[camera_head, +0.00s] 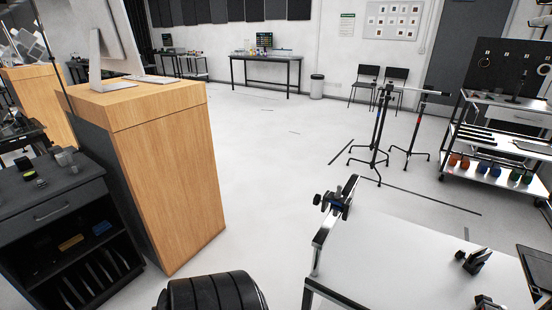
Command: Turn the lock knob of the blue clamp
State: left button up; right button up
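A dark clamp with a small blue part (337,205) sits at the far left corner of the white table (400,262), on its metal edge rail. Small dark knobs show on its left side, but they are too small to tell which is the lock knob. Two other dark clamp-like pieces are on the table's right part, one near its middle right (474,261) and one cut off by the bottom edge (487,302). Neither of my grippers is in view.
A wooden cabinet (170,170) and a dark drawer unit (50,207) stand at the left. Black stands (377,135) and a wheeled cart (490,174) are behind the table to the right. The floor (265,170) between cabinet and table is clear.

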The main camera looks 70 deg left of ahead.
aim_at(317, 198)
jog(key=u, duration=1.6)
jog(key=i+j+z, duration=0.15)
jog(key=j+z, duration=0.35)
jog(key=j, duration=0.45)
jog(key=j+z, duration=0.5)
jog(key=j, duration=0.45)
